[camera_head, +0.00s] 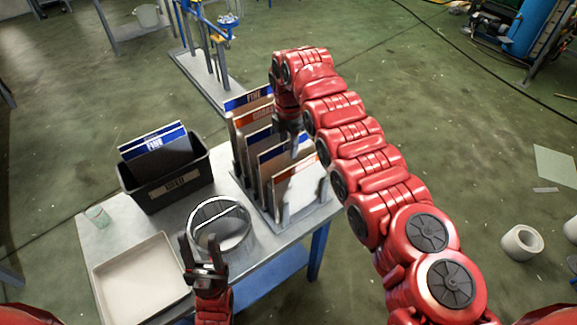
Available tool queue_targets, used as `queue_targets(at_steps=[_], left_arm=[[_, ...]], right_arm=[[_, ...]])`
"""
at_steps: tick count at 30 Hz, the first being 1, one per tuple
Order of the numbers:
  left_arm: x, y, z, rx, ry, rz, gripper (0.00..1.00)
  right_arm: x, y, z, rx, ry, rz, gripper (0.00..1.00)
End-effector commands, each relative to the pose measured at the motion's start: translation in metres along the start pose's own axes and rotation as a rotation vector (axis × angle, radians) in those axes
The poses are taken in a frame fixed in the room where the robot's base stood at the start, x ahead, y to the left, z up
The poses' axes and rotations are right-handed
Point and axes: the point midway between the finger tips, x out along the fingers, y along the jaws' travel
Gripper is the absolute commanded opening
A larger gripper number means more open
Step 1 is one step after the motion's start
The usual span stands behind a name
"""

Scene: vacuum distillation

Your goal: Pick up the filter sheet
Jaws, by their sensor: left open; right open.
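Several filter sheets stand upright in a metal rack (283,222) on the table. A blue-topped sheet (250,99) labelled FINE is at the back, and an orange-topped sheet (298,176) is at the front. My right gripper (291,138) points down at the right side of the rack, above or among the middle sheets; it is open, and its fingertips are partly hidden. I cannot tell whether it touches a sheet. My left gripper (202,246) is open and empty, fingers up, in front of a round metal vessel (221,232).
A black bin (170,184) labelled USED holds sheets with blue tops. A blue-framed stand (208,60) is behind. White rolls (522,242) lie on the floor right.

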Motion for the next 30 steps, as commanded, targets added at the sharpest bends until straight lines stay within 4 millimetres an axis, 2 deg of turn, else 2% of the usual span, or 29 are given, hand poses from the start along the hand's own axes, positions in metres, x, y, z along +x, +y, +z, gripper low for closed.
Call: queue_targets(at_steps=[1,3,8,15,22,30], left_arm=[[0.012,-0.001,-0.002,0.000,0.000,0.000,0.50],[0.018,-0.001,-0.003,0.000,0.001,0.000,0.50],[0.020,-0.001,-0.004,0.000,0.000,0.000,0.50],[0.019,-0.001,-0.003,0.000,0.000,0.000,0.50],[0.019,-0.001,-0.003,0.000,0.000,0.000,0.50],[0.019,-0.001,-0.003,0.000,0.000,0.000,0.50]], right_arm=[[0.003,0.000,-0.002,-0.001,0.004,-0.008,0.41],[0.014,0.002,-0.002,-0.001,0.003,-0.005,0.41],[0.034,0.003,0.000,-0.001,-0.001,0.001,0.41],[0.037,0.003,0.001,0.000,-0.001,0.002,0.41],[0.037,0.003,0.001,0.000,-0.001,0.002,0.00],[0.037,0.003,0.001,0.000,-0.001,0.001,0.00]])
